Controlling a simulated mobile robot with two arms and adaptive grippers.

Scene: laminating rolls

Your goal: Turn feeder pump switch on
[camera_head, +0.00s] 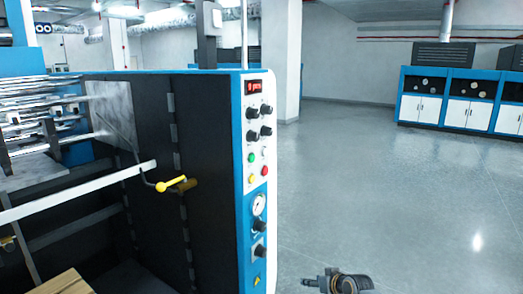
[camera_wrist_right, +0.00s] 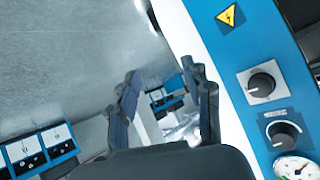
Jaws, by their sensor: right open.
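The machine's blue and white control panel (camera_head: 241,160) stands upright at the centre of the head view. Its lower part carries a round gauge (camera_head: 258,204), an upper black knob (camera_head: 258,226) and a lower black knob (camera_head: 259,251). In the right wrist view the panel appears upside down, with the lower knob (camera_wrist_right: 262,85), the upper knob (camera_wrist_right: 284,133) and the gauge (camera_wrist_right: 295,168). I cannot read which is the feeder pump switch. My right gripper (camera_head: 340,281) is low, right of the panel, apart from it. Its fingers (camera_wrist_right: 168,100) are open and empty. My left gripper is not in view.
Higher on the panel are a red display (camera_head: 255,87), several knobs and coloured buttons. A yellow crank handle (camera_head: 172,184) sticks out left of the panel. Blue and white cabinets (camera_head: 468,100) stand at the back right. The grey floor (camera_head: 400,190) between is clear.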

